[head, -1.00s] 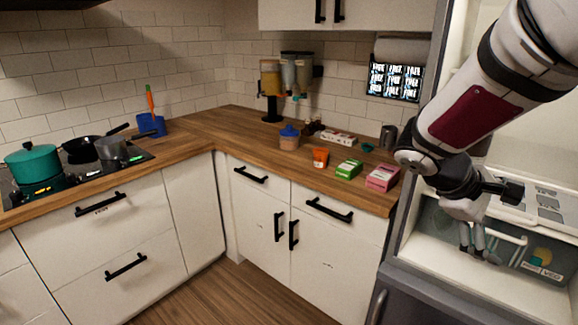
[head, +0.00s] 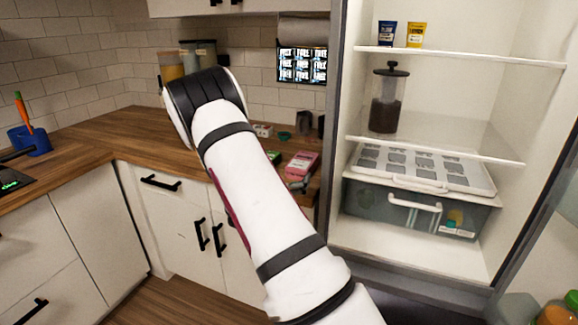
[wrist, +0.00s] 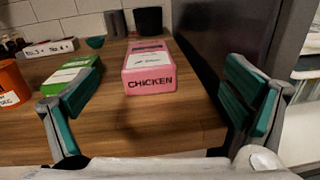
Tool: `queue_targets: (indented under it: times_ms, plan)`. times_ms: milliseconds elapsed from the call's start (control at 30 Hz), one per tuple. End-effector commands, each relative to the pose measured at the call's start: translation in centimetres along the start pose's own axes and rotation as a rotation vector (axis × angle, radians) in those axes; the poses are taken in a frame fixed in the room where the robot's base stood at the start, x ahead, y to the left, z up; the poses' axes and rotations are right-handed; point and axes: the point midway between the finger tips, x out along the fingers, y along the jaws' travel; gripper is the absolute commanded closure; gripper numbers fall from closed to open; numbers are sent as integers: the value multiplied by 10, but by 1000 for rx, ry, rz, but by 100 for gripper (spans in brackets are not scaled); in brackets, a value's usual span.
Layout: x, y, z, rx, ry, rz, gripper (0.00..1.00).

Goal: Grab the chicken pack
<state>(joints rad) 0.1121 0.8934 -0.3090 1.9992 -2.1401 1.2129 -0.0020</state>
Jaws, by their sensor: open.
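The chicken pack (wrist: 149,76) is a pink box with "CHICKEN" on its front face. It lies on the wooden counter (wrist: 165,125) and shows small at the counter's right end in the head view (head: 302,163). My gripper (wrist: 155,120) is open and empty in the wrist view, with its green-padded fingers spread wide. The pack stands ahead of the gap between the fingers, apart from both. In the head view my arm covers much of the counter and my gripper is mostly hidden behind it.
A green box (wrist: 74,76) lies just left of the pack, partly behind the left finger. An orange tub (wrist: 12,83) stands further left. Dark canisters (wrist: 149,21) stand behind the pack. The dark fridge side (wrist: 225,50) rises close on the right. The open fridge (head: 440,240) holds a drawer.

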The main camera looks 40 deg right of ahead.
Motion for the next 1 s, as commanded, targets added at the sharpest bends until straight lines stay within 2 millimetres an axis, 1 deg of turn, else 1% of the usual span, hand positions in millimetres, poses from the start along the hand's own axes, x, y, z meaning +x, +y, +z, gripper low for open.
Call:
queue_targets:
  times_ms: [33,100,267,367,600,700,800,1000]
  plan:
    - [3,0,-9,-25,-1,14,6]
    - [5,5,-17,-50,-3,40,6]
    - [9,11,-31,-89,-5,79,6]
    - [18,12,-32,-92,-6,82,6]
    - [62,15,-31,-91,-7,81,6]
    - [78,16,-31,-90,-6,81,6]
    - [88,18,-31,-91,-6,82,6]
    - [100,18,-32,-91,-5,82,6]
